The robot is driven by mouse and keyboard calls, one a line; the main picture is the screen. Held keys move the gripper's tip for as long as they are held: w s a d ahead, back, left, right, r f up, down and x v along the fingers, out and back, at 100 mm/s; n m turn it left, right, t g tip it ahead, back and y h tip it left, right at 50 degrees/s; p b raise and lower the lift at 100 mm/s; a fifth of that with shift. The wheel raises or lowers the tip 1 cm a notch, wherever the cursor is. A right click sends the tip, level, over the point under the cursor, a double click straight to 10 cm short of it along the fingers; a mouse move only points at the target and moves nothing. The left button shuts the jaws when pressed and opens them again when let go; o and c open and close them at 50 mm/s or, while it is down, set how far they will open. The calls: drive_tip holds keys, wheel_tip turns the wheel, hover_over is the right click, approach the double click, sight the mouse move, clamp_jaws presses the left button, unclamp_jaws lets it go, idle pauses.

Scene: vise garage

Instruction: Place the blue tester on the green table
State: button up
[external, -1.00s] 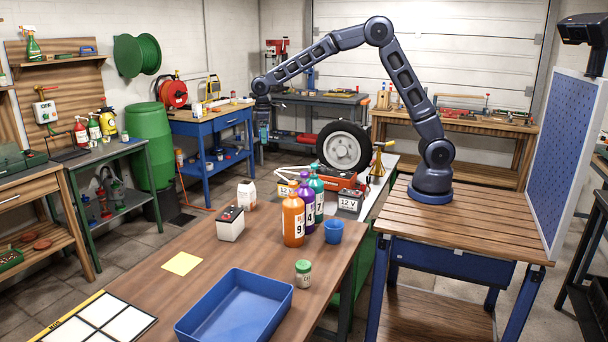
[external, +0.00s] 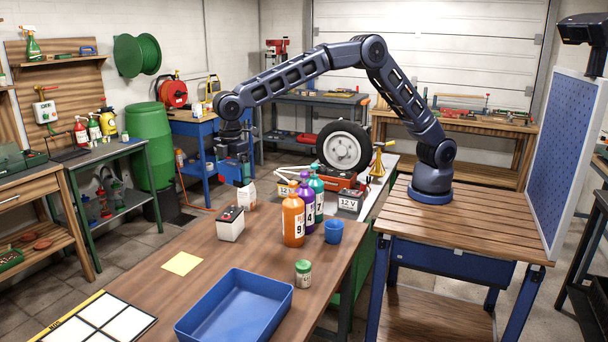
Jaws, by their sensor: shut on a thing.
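My gripper (external: 235,155) points down over the far left part of the brown wooden table, above and behind the black-and-white battery. It is shut on a blue boxy thing, which looks like the blue tester (external: 238,175); the fingers partly hide it. A table with green legs and a grey top (external: 128,152) stands at the left, beside the green barrel. Another bench with a pale top (external: 382,190) and green lower parts is behind the brown table.
The green barrel (external: 150,150) and a blue bench (external: 190,127) stand beyond.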

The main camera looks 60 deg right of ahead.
drive_tip(key=s+a+n, duration=0.3)
drive_tip(key=s+a, duration=0.5)
drive_tip(key=a, duration=0.1)
approach(243, 263)
drive_tip(key=s+a+f, duration=0.1)
drive_tip(key=f, duration=0.1)
drive_tip(key=s+a+f, duration=0.1)
drive_tip(key=f, duration=0.1)
drive_tip(key=s+a+f, duration=0.1)
drive_tip(key=a+f, duration=0.1)
drive_tip(key=shift+d, duration=0.1)
drive_tip(key=o, duration=0.7)
drive_tip(key=shift+f, duration=0.1)
wheel_tip(243, 263, up, 12)
drive_tip(key=shift+r, duration=0.15)
